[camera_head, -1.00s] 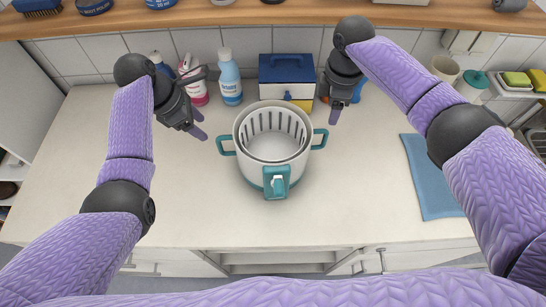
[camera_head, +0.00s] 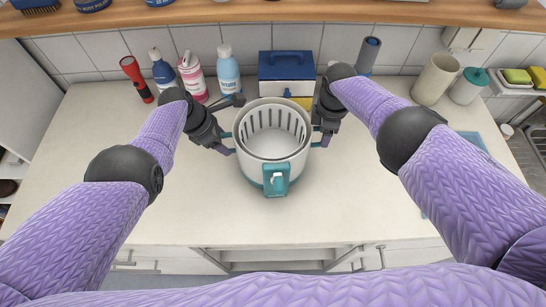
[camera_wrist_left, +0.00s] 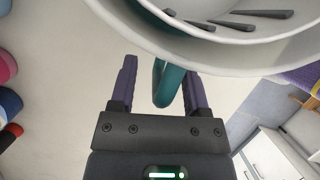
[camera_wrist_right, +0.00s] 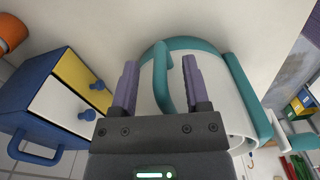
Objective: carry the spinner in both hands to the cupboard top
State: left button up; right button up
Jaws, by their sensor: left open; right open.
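The spinner (camera_head: 272,170) is a white tub with teal handles and a slotted inner basket, upright on the worktop in the head view. My left gripper (camera_head: 229,146) is at its left side. In the left wrist view, the teal left handle (camera_wrist_left: 168,84) stands between the open fingers (camera_wrist_left: 158,85). My right gripper (camera_head: 326,138) is at its right side. In the right wrist view, the teal right handle (camera_wrist_right: 161,76) is between the open fingers (camera_wrist_right: 160,80). The cupboard top cannot be told apart from the worktop (camera_head: 110,190) here.
Behind the spinner stand a blue and white box (camera_head: 286,70), a light blue bottle (camera_head: 228,72), a pink bottle (camera_head: 192,78) and a red torch (camera_head: 137,79). A beige cup (camera_head: 435,80) and a teal-lidded jar (camera_head: 468,86) stand back right. The worktop's left front is clear.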

pick_arm(q)
grip_shut()
pick_arm(e)
grip_shut()
dwell(1.1)
